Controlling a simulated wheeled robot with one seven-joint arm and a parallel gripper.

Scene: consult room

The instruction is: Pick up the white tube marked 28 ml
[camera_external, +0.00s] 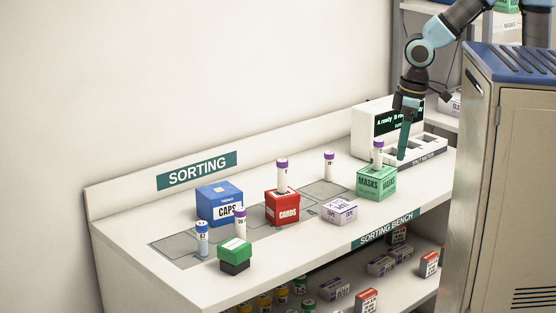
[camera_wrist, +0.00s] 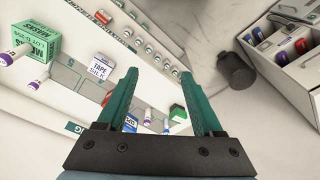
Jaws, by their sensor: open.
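Several white tubes with purple caps stand on the sorting bench in the external view: a tube behind the green masks box (camera_external: 378,152), a tube at the back (camera_external: 329,166), a tube at the red cards box (camera_external: 282,178) and a tube near the blue caps box (camera_external: 239,224). A tube with a blue cap (camera_external: 202,240) stands at the left. Their markings are too small to read surely, so I cannot tell which is 28 ml. My gripper (camera_external: 402,150) is open and empty, right of the masks box; its two fingers (camera_wrist: 159,76) are apart in the wrist view.
A blue caps box (camera_external: 218,205), red cards box (camera_external: 288,211), green masks box (camera_external: 376,184), white tape box (camera_external: 339,212) and green-black box (camera_external: 235,256) stand on the bench (camera_external: 300,254). A white device with a display (camera_external: 389,120) is behind my gripper. A cabinet (camera_external: 509,180) stands at the right.

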